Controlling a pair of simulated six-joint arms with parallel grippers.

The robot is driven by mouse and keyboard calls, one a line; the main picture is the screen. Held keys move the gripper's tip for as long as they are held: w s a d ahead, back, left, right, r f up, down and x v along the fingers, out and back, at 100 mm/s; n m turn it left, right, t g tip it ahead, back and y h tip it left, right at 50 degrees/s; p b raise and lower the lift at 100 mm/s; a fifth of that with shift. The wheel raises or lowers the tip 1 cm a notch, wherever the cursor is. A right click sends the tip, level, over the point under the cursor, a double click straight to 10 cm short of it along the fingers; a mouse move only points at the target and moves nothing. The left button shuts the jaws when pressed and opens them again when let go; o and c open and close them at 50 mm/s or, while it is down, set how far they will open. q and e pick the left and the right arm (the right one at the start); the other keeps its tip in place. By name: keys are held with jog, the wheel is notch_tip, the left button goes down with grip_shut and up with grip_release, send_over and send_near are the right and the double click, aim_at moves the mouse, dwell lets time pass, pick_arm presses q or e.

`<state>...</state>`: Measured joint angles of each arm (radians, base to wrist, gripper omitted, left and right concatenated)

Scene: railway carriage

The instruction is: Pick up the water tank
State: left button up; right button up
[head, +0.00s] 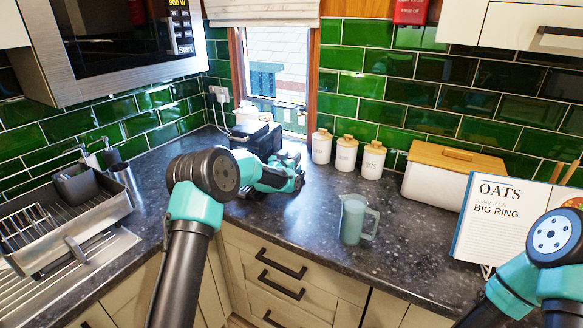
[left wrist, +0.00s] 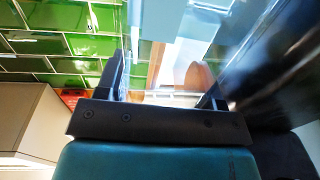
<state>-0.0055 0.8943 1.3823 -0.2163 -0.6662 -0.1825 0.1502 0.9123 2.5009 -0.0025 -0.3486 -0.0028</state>
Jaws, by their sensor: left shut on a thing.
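My left gripper (head: 285,160) is at the black coffee machine (head: 257,138) in the back corner of the worktop. In the left wrist view its two fingers (left wrist: 165,80) are apart and closed on a pale, see-through piece (left wrist: 168,22), which I take to be the water tank. In the head view the gripper and the machine hide the tank, and I cannot tell whether it is off the machine. My right gripper is out of view; only part of my right arm shows at the lower right.
A translucent jug (head: 353,220) stands on the worktop right of my left gripper. Several white canisters (head: 346,155) and a bread bin (head: 445,180) line the back wall. A recipe book (head: 497,225) is at the right, a dish rack (head: 70,222) at the left. A microwave (head: 120,50) hangs above.

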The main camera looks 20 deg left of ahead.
pick_arm(q)
jog(key=shift+c, duration=0.4)
jog(key=shift+r, duration=0.1)
jog(key=shift+r, duration=0.45)
jog(key=s+d+r, duration=0.2)
jog(key=s, duration=0.5)
jog(key=s+d+r, duration=0.2)
jog(key=s, duration=0.6)
jog(key=shift+s+d, duration=0.2)
jog(key=shift+d, duration=0.05)
